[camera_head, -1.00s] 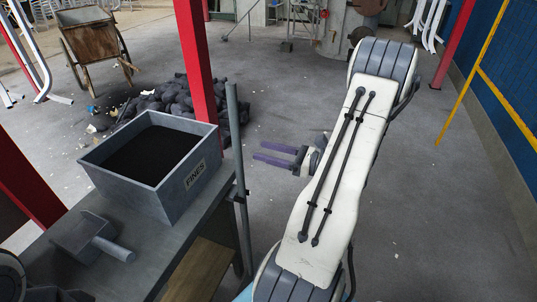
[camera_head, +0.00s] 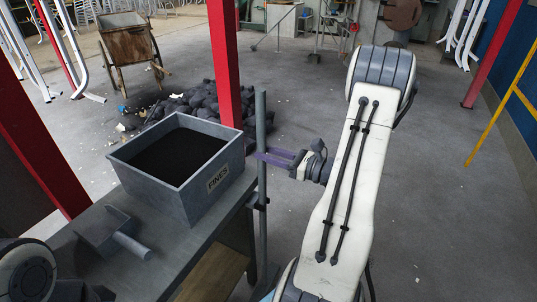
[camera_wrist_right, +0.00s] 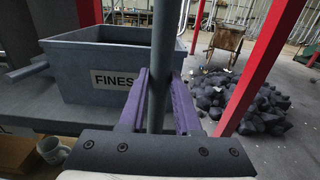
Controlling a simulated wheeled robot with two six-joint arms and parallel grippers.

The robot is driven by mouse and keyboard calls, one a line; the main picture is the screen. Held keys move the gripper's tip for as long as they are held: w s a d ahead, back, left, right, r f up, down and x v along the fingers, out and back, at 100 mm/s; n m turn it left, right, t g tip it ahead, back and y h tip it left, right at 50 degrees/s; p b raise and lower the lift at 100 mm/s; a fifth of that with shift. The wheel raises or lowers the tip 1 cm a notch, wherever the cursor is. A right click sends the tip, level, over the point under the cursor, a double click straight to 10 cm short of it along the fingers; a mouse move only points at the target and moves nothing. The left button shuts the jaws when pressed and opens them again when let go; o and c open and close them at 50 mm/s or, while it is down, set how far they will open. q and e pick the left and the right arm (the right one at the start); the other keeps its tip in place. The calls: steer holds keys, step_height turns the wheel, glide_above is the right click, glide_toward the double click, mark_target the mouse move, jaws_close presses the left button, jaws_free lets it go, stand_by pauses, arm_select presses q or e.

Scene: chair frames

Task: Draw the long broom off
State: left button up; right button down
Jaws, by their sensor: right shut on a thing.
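The long broom shows as a grey upright pole (camera_head: 260,118) at the right edge of the workbench (camera_head: 190,262). A small dark clip (camera_head: 261,203) sits around it by the bench edge. Its lower end is hidden or too dark to make out. My right gripper (camera_head: 263,157), with purple fingers, is shut on the pole beside the bin. In the right wrist view the pole (camera_wrist_right: 165,35) stands between the two fingers (camera_wrist_right: 160,78), close to upright. My left gripper is not in view.
A grey bin (camera_head: 218,196) marked FINES stands on the bench, close to the pole. A scoop (camera_head: 105,232) lies beside it. A red post (camera_head: 224,60) and a dark rubble heap (camera_head: 190,100) are behind. The floor to the right is open.

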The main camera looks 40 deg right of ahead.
steer(key=shift+s+d+r, duration=0.1)
steer(key=shift+s+d, duration=0.1)
steer(key=shift+s, duration=0.05)
steer(key=v, duration=0.5)
steer(key=shift+p, duration=0.3)
stand_by(0.4)
